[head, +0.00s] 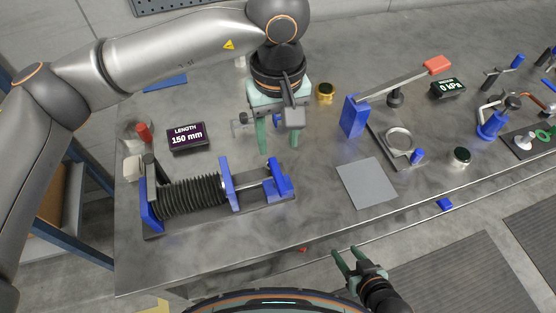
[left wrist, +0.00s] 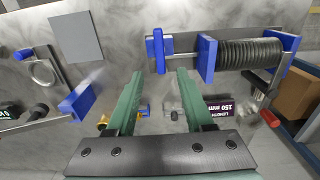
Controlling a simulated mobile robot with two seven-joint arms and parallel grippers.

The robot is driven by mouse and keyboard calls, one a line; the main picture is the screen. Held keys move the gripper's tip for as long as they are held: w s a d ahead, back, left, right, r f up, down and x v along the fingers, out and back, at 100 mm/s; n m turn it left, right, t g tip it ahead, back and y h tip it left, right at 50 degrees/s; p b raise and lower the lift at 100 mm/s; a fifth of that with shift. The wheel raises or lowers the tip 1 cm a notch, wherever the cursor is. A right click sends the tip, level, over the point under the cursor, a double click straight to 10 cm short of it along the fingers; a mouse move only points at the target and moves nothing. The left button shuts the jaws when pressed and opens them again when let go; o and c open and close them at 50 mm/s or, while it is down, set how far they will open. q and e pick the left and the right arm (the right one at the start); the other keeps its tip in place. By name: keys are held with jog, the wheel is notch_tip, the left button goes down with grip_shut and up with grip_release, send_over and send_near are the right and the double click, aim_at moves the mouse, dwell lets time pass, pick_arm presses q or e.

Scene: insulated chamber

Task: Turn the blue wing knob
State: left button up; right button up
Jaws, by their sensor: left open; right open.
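A small blue part (head: 277,120), which looks like the blue wing knob, shows behind my left gripper's fingers in the head view. It is partly hidden there. In the left wrist view a small blue piece (left wrist: 144,109) shows between the fingers, partly covered by the finger and palm. My left gripper (head: 279,143) is open and empty, pointing down over the table behind the bellows rig. Its two green fingers (left wrist: 158,75) also show apart in the left wrist view. My right gripper (head: 347,253) is open and empty in front of the table's front edge.
The black bellows rig (head: 190,194) with blue plates stands front left. A length display (head: 187,137) reads 150 mm. A grey square plate (head: 366,183) lies to the right. A blue block with a red-ended lever (head: 398,83) and a gold cylinder (head: 326,92) stand right of my left gripper.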

aim_at(278, 174)
pick_arm(q)
notch_tip(278, 174, down, 10)
jog(key=shift+f+p, duration=0.15)
jog(key=shift+p, duration=0.65)
grip_shut()
